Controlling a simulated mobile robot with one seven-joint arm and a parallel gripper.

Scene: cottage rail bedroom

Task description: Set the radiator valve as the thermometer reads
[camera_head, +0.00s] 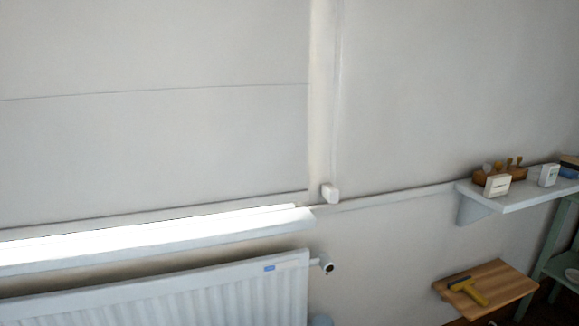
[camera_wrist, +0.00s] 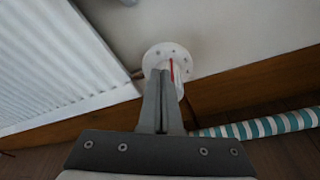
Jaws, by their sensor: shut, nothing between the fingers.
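The white radiator (camera_head: 200,295) stands low at the left in the head view, with a small white valve (camera_head: 322,262) at its upper right end. In the wrist view, a round white dial (camera_wrist: 183,55) with several dark dots and a red mark (camera_wrist: 171,68) shows just beyond my gripper (camera_wrist: 165,74). My gripper is shut and empty, its fingertips overlapping the dial's lower left part. I cannot tell whether they touch it. Two small white devices, one upright (camera_head: 548,175) and one boxy (camera_head: 497,186), are on the wall shelf. Their readings are too small to make out.
A bright white sill (camera_head: 150,238) runs above the radiator. The shelf (camera_head: 515,200) also holds a wooden rack (camera_head: 512,173). Below it, a wooden top (camera_head: 497,275) bears a yellow tool (camera_head: 468,289). A striped teal-and-white roll (camera_wrist: 255,127) lies by the skirting board (camera_wrist: 250,89).

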